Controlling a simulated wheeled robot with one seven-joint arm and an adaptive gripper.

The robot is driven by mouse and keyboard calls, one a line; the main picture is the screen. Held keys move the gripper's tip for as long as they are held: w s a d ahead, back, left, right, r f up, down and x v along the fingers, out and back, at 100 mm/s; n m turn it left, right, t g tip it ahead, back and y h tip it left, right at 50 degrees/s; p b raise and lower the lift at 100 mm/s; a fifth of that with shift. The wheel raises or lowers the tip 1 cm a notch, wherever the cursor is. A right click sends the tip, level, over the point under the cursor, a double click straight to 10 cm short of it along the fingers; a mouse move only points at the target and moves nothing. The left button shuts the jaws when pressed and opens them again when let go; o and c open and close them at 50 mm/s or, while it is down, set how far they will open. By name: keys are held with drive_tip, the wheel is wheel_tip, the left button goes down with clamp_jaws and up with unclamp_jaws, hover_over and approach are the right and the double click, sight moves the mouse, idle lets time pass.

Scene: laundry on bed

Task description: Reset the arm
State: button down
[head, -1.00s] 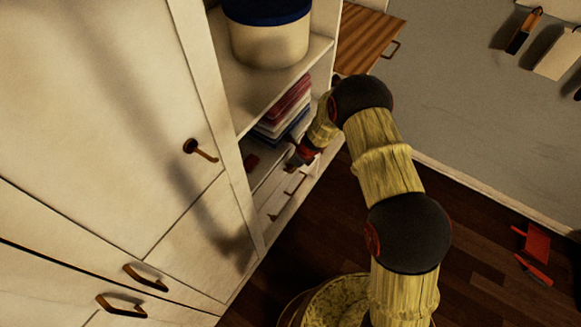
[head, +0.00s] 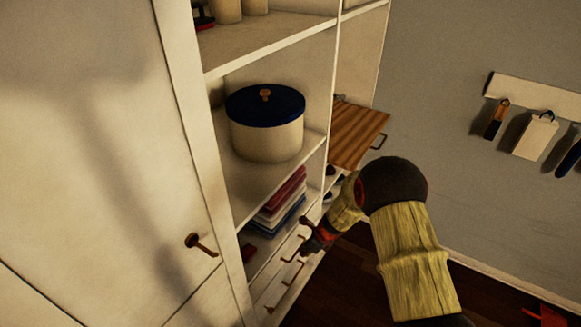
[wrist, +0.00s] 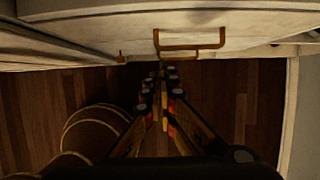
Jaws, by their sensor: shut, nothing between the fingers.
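My gripper (wrist: 162,75) is shut and empty in the wrist view, its two fingers together and pointing at a pale drawer front with a brass handle (wrist: 190,40). Dark wood floor shows below it. In the head view my gripper (head: 308,238) is small and dark at the end of my yellow arm, in front of the cabinet's lower drawers. Its fingertips are too small there to tell whether they touch the drawer front.
An open-shelf cabinet (head: 232,185) holds a cream pot with a blue lid (head: 265,130) and a stack of folded cloths (head: 275,205). A wooden board (head: 358,135) juts out at right. Tools hang from a wall rail (head: 535,92). A closed door (head: 110,170) fills the left.

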drive_tip(key=s+r+n+g, duration=0.3)
drive_tip(key=s+r+n, duration=0.3)
drive_tip(key=s+n, duration=0.65)
drive_tip(key=s+d+r+n+t+h, duration=0.1)
drive_tip(key=s+d+r+n+t, duration=0.1)
drive_tip(key=s+r, duration=0.4)
drive_tip(key=s+d+r+n+t+h+b, duration=0.1)
drive_tip(key=s+d+r+n, duration=0.3)
drive_tip(key=r, duration=1.3)
drive_tip(key=s+d+r+n+t+h+b, duration=0.1)
drive_tip(key=s+d+r+n+t, duration=0.2)
drive_tip(key=s+r+n, duration=0.3)
drive_tip(key=shift+s+d+r+n+h, duration=0.35)
drive_tip(key=shift+s+d+r, duration=0.2)
drive_tip(key=shift+s+r, duration=1.9)
drive_tip(key=shift+w+r, duration=0.2)
